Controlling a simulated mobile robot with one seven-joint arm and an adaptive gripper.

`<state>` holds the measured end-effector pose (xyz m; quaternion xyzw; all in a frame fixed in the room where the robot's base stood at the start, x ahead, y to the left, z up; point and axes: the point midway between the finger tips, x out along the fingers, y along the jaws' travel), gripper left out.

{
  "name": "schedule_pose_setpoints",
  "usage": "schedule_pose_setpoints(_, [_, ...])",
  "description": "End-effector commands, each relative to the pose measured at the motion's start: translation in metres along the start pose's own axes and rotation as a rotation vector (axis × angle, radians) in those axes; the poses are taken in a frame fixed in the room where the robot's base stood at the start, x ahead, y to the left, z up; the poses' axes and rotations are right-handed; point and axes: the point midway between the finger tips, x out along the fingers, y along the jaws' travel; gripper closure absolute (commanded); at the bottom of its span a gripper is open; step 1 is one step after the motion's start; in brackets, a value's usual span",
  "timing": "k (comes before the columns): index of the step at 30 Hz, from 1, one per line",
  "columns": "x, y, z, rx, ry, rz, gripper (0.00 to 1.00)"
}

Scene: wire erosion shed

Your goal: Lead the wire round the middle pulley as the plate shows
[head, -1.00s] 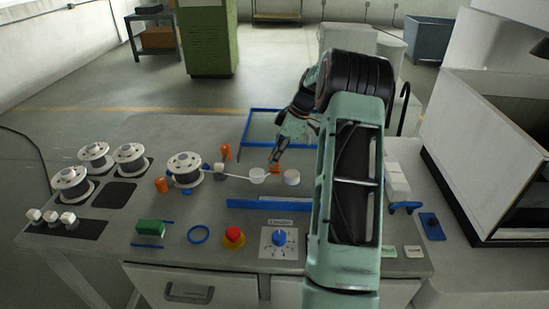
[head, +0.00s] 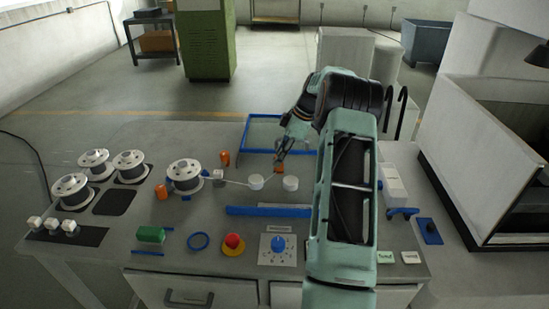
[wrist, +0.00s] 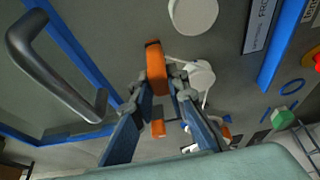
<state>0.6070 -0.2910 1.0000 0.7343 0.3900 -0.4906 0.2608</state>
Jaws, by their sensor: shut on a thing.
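My gripper (head: 279,163) is shut on an orange tab (wrist: 155,66), just behind and between two white round pulleys. One pulley (head: 256,182) is left of the tab and the other (head: 291,183) is to its right; they also show in the wrist view (wrist: 201,78) and (wrist: 193,13). A thin pale wire (head: 235,182) runs from the front spool (head: 185,172) towards the left pulley. In the wrist view it appears on that pulley's front side and again between pulley and tab. A plate (wrist: 262,22) shows only part of its lettering.
A long blue bar (head: 268,211) lies in front of the pulleys. A blue frame (head: 257,122) is behind my gripper. A dial (head: 278,244), a red button (head: 233,241) and a green block (head: 150,234) are near the front edge. Orange pegs (head: 225,158) stand near the spool.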

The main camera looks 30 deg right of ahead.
Motion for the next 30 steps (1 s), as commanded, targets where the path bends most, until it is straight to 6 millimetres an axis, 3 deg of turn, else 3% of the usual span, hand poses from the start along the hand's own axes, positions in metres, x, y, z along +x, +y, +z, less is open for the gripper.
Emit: schedule_pose_setpoints(30, [-0.035,0.001,0.085,0.0,-0.001,0.002,1.0])
